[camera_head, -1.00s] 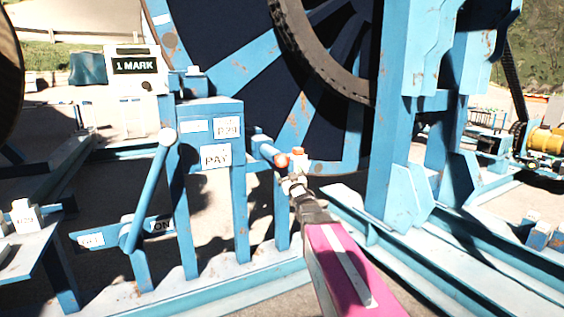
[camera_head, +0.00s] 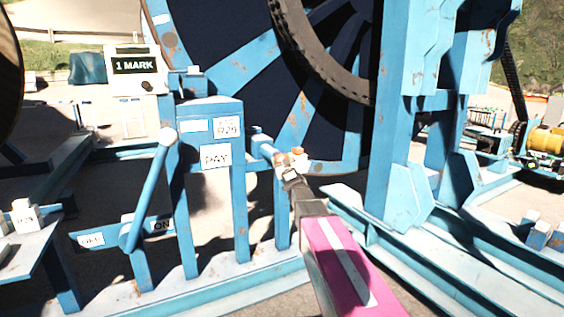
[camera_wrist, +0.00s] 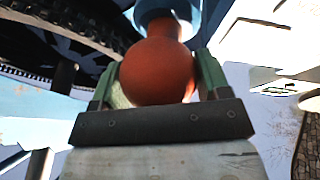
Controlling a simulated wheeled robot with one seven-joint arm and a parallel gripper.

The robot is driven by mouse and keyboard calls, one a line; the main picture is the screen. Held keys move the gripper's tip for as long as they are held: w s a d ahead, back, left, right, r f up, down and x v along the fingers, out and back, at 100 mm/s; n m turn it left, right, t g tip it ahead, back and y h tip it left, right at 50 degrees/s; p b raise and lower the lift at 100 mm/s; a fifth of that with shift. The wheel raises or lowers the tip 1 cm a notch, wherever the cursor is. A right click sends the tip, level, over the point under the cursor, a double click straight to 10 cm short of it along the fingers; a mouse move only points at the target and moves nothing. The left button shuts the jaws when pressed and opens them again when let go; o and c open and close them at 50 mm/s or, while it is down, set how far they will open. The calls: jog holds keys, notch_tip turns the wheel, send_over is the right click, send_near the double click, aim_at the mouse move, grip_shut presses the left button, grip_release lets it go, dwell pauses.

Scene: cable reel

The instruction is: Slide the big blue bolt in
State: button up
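The blue stand (camera_head: 210,108) carries the PAY sign (camera_head: 215,156). A blue lever (camera_head: 148,195) stands at the left. The large reel (camera_head: 240,68) is behind, and a blue upright (camera_head: 392,120) is at the right.

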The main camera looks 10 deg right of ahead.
aim_at(272, 153)
jog(key=shift+c, duration=1.1)
jog(key=w+a, duration=0.1)
jog(key=w, duration=0.2)
jog(key=w+a, duration=0.1)
jog(key=w, duration=0.3)
jog(key=w+a, duration=0.1)
jog(key=w, duration=0.2)
jog(key=shift+w+a, duration=0.15)
jog(key=shift+w, duration=0.05)
jog(key=o, duration=1.2)
jog(key=shift+w, duration=0.1)
jog(key=shift+o, duration=0.2)
jog(key=v, duration=1.1)
jog(key=shift+f, duration=0.1)
